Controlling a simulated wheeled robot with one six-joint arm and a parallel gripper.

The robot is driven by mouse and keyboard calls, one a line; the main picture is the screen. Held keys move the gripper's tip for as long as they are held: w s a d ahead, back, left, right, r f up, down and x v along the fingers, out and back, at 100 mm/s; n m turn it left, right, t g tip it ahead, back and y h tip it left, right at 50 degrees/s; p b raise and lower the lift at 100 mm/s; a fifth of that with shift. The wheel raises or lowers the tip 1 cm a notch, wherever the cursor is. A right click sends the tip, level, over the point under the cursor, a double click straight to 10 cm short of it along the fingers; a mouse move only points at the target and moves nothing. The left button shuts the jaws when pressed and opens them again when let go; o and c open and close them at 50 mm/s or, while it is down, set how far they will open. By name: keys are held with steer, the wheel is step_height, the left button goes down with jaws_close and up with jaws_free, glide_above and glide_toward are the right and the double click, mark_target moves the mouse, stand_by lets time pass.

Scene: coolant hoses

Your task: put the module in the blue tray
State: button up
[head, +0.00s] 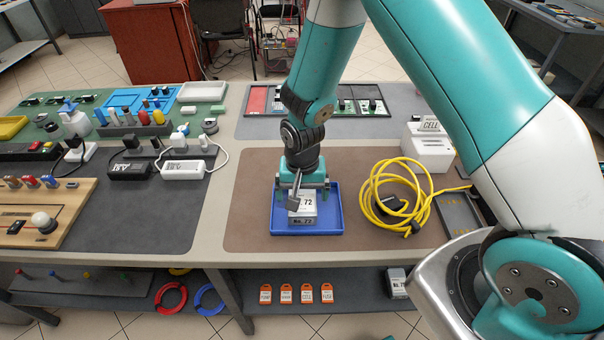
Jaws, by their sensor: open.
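The module, a light grey box labelled "No. 72" (302,217), sits inside the blue tray (307,231) on the brown mat. Its label faces the front. My gripper (302,196) is directly above the module, pointing down, with its fingers at the module's upper part. The jaws are open. Part of the module's top is hidden by my gripper, and I cannot tell whether a finger touches it.
A coiled yellow hose (397,196) lies right of the tray, with a dark tray (459,217) beyond it. White boxes (428,152) stand behind. At left are chargers (183,170) and a wooden panel (45,213). The mat left of the tray is clear.

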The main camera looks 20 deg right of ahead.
step_height(320, 180, up, 9)
steer(key=b, duration=0.1)
steer(key=s+a+r+n+y, duration=0.2)
steer(key=s+r+n, duration=0.4)
steer(key=s+r, duration=0.3)
steer(key=s+a+r+n+y, duration=0.2)
steer(key=s+r+n, duration=0.3)
steer(key=s+r, duration=0.4)
steer(key=shift+s+a+r+n, duration=0.25)
steer(key=shift+s+a+n, duration=0.15)
steer(key=shift+s, duration=0.8)
